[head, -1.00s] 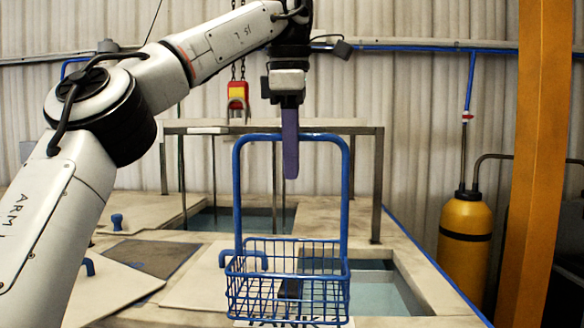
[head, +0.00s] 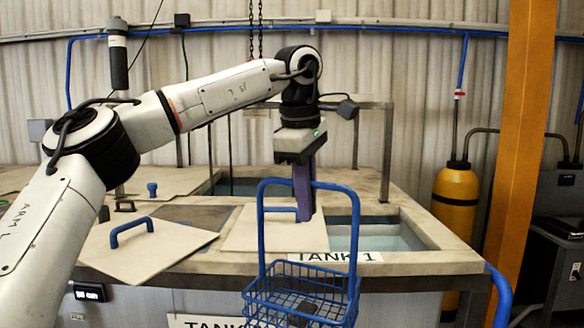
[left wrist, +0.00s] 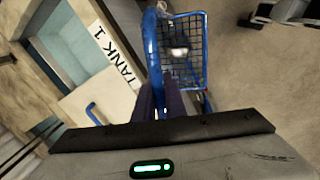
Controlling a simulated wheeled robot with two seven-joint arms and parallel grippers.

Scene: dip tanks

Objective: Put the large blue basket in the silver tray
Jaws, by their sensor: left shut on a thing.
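The large blue basket (head: 303,304) is a wire basket with a tall hoop handle. It hangs in front of the tank bench in the head view, its lower part cut off by the bottom edge. My left gripper (head: 304,212) is shut on the top bar of the handle. In the left wrist view the basket (left wrist: 190,50) shows beyond the fingers of my left gripper (left wrist: 165,100). A small dark thing lies inside the basket. My right gripper is not in view, and I cannot make out the silver tray.
The bench edge marked TANK 1 (head: 335,257) is just behind the basket. An open tank (head: 375,236) is behind to the right. A lid with a blue handle (head: 131,231) lies at left. A yellow cylinder (head: 456,205) and an orange post (head: 520,150) stand at right.

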